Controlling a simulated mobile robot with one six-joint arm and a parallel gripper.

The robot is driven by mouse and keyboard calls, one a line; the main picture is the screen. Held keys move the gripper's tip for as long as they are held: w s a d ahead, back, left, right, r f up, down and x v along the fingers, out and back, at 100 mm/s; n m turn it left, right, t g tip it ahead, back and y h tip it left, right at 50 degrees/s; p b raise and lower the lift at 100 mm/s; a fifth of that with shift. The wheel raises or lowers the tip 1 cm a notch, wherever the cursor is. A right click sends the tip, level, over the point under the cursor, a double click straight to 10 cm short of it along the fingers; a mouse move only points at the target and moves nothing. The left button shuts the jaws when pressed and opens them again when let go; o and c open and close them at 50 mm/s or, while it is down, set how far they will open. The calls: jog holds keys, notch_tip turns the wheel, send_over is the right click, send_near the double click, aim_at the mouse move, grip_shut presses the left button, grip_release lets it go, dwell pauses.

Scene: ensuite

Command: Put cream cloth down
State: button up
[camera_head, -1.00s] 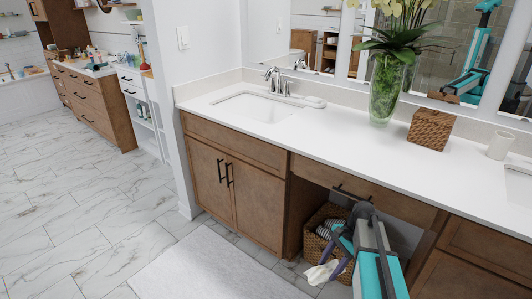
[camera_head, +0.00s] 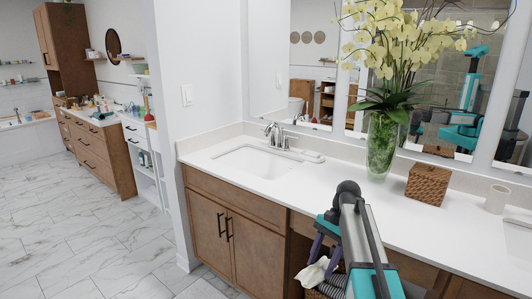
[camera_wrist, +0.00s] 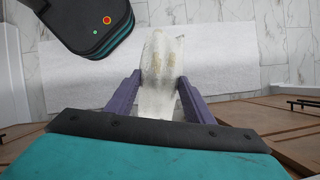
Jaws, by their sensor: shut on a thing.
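The cream cloth (camera_wrist: 161,75) hangs between the two purple fingers of my gripper (camera_wrist: 160,85) in the wrist view. The gripper is shut on it. In the head view the cloth (camera_head: 313,273) shows as a pale crumpled piece below my gripper (camera_head: 322,252), in front of the vanity cabinet and below the counter's height. Part of the cloth and the fingers is hidden by my arm in the head view.
The white counter (camera_head: 330,180) holds a sink (camera_head: 257,161), a flower vase (camera_head: 382,145), a woven box (camera_head: 427,184) and a white cup (camera_head: 497,199). A wicker basket (camera_head: 314,294) stands below, mostly hidden. A pale mat (camera_wrist: 235,60) lies on the marble floor.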

aim_at(319, 265)
jog(key=shift+w+a+r, duration=0.1)
jog(key=shift+a+r, duration=0.1)
jog(key=shift+r, duration=0.85)
notch_tip(319, 265, up, 17)
jog(key=p, duration=1.7)
jog(key=shift+a, duration=0.15)
